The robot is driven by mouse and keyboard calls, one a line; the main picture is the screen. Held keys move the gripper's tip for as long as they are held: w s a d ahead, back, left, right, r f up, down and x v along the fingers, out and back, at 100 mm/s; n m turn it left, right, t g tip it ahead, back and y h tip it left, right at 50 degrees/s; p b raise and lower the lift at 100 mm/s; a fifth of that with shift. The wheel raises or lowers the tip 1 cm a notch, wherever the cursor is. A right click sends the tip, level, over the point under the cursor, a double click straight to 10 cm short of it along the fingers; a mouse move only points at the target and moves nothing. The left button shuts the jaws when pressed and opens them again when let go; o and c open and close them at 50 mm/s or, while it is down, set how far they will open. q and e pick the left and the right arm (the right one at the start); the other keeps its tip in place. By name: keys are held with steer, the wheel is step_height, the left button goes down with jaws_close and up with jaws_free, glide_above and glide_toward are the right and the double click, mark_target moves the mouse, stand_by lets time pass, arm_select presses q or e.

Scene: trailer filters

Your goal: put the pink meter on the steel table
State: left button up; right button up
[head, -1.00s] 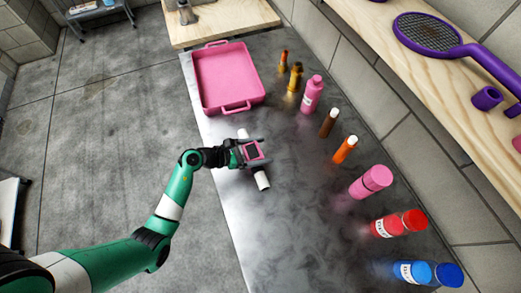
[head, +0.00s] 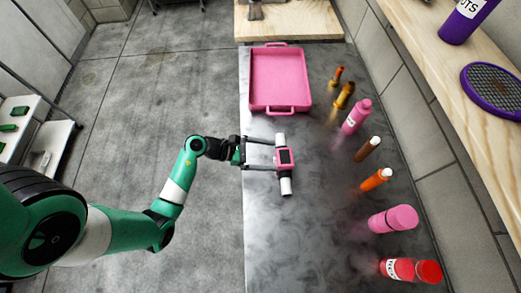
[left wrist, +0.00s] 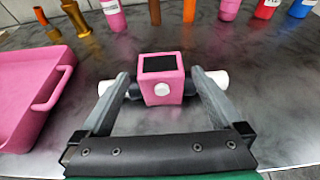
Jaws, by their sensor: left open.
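The pink meter (head: 287,160) has a dark screen and a white pipe end on each side. It appears to rest on the steel table (head: 310,235), below the pink tray in the head view. My left gripper (head: 276,155) is open, its two fingers spread wide and reaching toward the meter from the left. In the left wrist view the meter (left wrist: 161,85) sits centred between the open fingertips (left wrist: 160,76), with gaps between its pink body and the fingers. My right gripper is not in view.
A pink tray (head: 253,80) stands on the table beyond the meter. Several bottles and cylinders, including a pink bottle (head: 357,117) and an orange one (head: 377,180), line the wall side. A wooden shelf (head: 425,50) runs along the right. Table below the meter is clear.

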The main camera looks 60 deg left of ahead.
arm_select(q)
steer(key=v, duration=0.3)
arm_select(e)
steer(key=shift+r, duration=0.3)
arm_select(q)
steer(key=shift+w, duration=0.1)
